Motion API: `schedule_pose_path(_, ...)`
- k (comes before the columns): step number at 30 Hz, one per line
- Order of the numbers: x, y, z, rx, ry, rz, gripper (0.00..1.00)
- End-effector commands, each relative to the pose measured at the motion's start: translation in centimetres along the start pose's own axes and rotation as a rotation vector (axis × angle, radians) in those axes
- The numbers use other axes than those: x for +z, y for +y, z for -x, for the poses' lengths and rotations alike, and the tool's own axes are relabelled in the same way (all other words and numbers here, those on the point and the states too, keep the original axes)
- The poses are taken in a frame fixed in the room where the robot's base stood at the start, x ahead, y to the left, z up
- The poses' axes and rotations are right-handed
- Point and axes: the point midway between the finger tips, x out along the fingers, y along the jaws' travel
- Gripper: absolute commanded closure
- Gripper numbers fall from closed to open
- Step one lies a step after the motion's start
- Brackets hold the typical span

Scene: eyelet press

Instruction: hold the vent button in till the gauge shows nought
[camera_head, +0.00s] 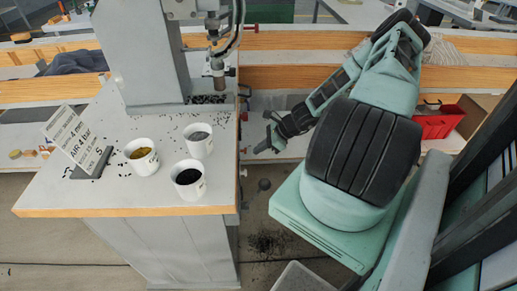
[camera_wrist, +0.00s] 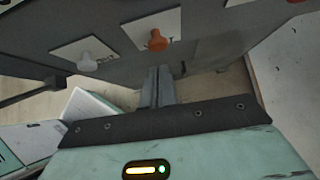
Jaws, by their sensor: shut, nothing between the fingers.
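In the wrist view an orange button (camera_wrist: 157,40) stands out from a white label on a grey panel (camera_wrist: 205,50); the label's lettering is partly hidden and I cannot read it for sure. A pale pinkish button (camera_wrist: 87,62) on another label is to its left. My gripper (camera_wrist: 163,73) is shut and empty, its fingertips just below the orange button in the picture. I cannot tell whether they touch the panel. In the head view my gripper (camera_head: 262,147) is beside the right side of the press bench (camera_head: 110,190). I can make out no gauge face in either view.
The press column (camera_head: 145,50) stands on the bench. Three white cups (camera_head: 199,141) of small parts and a card reading "AIR 4 bar" (camera_head: 78,138) are on the bench top. A red bin (camera_head: 437,122) is at the right. Dark bits lie on the floor.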

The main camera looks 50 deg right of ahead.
Motion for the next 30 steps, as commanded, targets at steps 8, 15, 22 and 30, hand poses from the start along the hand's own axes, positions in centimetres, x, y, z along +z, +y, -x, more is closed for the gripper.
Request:
schedule_pose_path(8,-0.3,-0.2,5.4,-0.009,0.009,-0.001,1.00)
schedule_pose_path(15,-0.3,-0.2,9.0,-0.009,0.010,0.000,1.00)
schedule_pose_path(22,-0.3,-0.2,10.1,-0.009,0.008,-0.001,1.00)
schedule_pose_path(30,-0.3,-0.2,10.1,-0.009,0.008,-0.002,1.00)
